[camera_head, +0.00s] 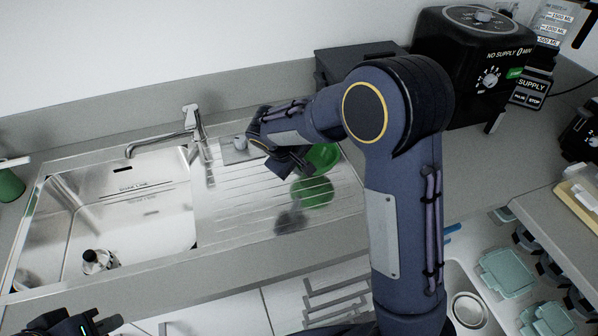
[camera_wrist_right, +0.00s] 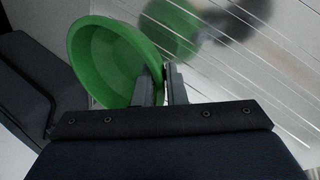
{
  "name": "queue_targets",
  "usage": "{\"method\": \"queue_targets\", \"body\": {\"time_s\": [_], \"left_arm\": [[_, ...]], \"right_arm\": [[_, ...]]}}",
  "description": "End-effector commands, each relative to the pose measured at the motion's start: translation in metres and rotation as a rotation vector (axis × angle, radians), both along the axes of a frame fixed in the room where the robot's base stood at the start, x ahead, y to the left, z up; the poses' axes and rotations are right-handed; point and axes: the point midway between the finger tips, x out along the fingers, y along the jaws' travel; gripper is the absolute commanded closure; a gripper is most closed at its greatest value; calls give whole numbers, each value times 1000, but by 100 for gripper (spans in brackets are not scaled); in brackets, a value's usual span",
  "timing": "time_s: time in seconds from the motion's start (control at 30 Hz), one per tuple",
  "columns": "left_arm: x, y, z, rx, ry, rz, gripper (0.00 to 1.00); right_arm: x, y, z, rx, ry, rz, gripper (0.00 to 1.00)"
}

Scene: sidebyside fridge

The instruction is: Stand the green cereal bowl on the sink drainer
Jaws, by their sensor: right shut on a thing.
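The green cereal bowl (camera_head: 323,156) is above the sink drainer (camera_head: 232,205), partly hidden behind my right gripper and wrist in the head view. In the right wrist view the bowl (camera_wrist_right: 112,62) is tilted, and its rim lies between the fingers of my right gripper (camera_wrist_right: 162,82), which is shut on it. A green patch below the bowl on the shiny drainer looks like its reflection. I cannot tell whether the bowl touches the drainer. My left gripper (camera_head: 97,321) is at the bottom left edge, its fingers apart and empty.
The sink basin (camera_head: 120,215) with a chrome tap (camera_head: 193,122) lies left of the drainer. A small metal item (camera_head: 240,143) stands at the drainer's back. A black blender base (camera_head: 475,65) and a dark box (camera_head: 355,58) stand behind my right arm. The drainer's left half is clear.

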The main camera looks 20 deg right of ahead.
Motion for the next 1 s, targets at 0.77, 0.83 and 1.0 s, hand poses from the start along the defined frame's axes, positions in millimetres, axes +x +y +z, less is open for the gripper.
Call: {"method": "queue_targets", "body": {"time_s": [0.77,0.83,1.0], "left_arm": [[0,0,0,0,0,0,100],[0,0,0,0,0,0,100],[0,0,0,0,0,0,100]], "right_arm": [[0,0,-32,0,0,-1,68],[-1,0,-32,0,0,-1,67],[-1,0,-32,0,1,0,67]]}}
